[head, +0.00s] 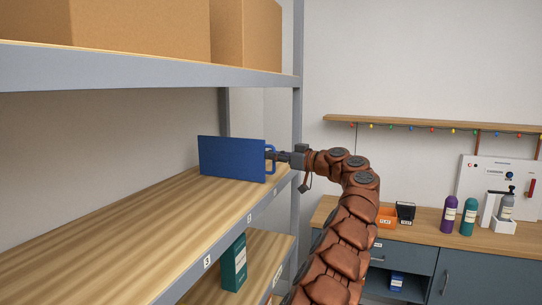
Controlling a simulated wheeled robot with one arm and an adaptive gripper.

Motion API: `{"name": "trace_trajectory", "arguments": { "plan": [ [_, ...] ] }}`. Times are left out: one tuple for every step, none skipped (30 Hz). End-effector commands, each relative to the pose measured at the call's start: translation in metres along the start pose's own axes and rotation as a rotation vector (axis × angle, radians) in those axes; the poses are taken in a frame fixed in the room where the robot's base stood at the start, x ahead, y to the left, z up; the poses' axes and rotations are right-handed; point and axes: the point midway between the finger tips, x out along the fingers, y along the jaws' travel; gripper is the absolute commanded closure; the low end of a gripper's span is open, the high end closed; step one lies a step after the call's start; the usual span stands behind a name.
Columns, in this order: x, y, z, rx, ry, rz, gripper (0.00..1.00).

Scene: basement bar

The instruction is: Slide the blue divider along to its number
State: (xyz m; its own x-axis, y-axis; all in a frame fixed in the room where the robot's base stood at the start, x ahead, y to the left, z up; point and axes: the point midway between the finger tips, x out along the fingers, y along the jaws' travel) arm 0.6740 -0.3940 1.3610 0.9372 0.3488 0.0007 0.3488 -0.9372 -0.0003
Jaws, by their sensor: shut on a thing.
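The blue divider (232,160) is a flat upright panel standing on the wooden shelf board (150,222), near its far right end. It has a blue loop handle on its right edge. My gripper (272,156) reaches in from the right and is shut on that handle; the fingertips are partly hidden by it.
The board left of the divider is bare. An upper shelf (150,68) with cardboard boxes (140,25) hangs above. A grey post (296,120) stands close to my gripper. A green box (234,264) stands on the lower shelf. A counter (450,236) with bottles is at right.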

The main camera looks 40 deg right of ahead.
Motion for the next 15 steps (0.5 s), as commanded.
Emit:
{"name": "trace_trajectory", "arguments": {
  "plan": [
    [0.0014,0.0004,-0.0003,0.0,0.0,0.002,1.0],
    [0.0009,0.0009,-0.0004,-0.001,0.0,0.003,1.0],
    [0.0002,0.0015,-0.0006,-0.001,0.0,0.005,1.0],
    [-0.0002,0.0019,-0.0008,-0.001,0.0,0.006,1.0],
    [-0.0005,0.0022,-0.0008,-0.001,0.0,0.006,1.0],
    [-0.0009,0.0026,-0.0009,-0.001,0.001,0.007,1.0],
    [-0.0011,0.0028,-0.001,-0.001,0.001,0.008,0.88],
    [-0.0014,0.003,-0.0011,-0.001,0.001,0.008,0.84],
    [-0.0016,0.003,-0.0011,-0.001,0.001,0.008,0.8],
    [-0.0017,0.0031,-0.0011,-0.001,0.001,0.008,0.77],
    [-0.0018,0.0032,-0.001,-0.001,0.001,0.009,0.74],
    [-0.0019,0.0031,-0.0011,-0.001,0.001,0.008,0.7],
    [-0.002,0.0031,-0.0011,-0.001,0.001,0.008,0.67],
    [-0.002,0.003,-0.0011,-0.001,0.001,0.008,0.64],
    [-0.002,0.0029,-0.0011,-0.001,0.001,0.008,0.64]
  ]
}}
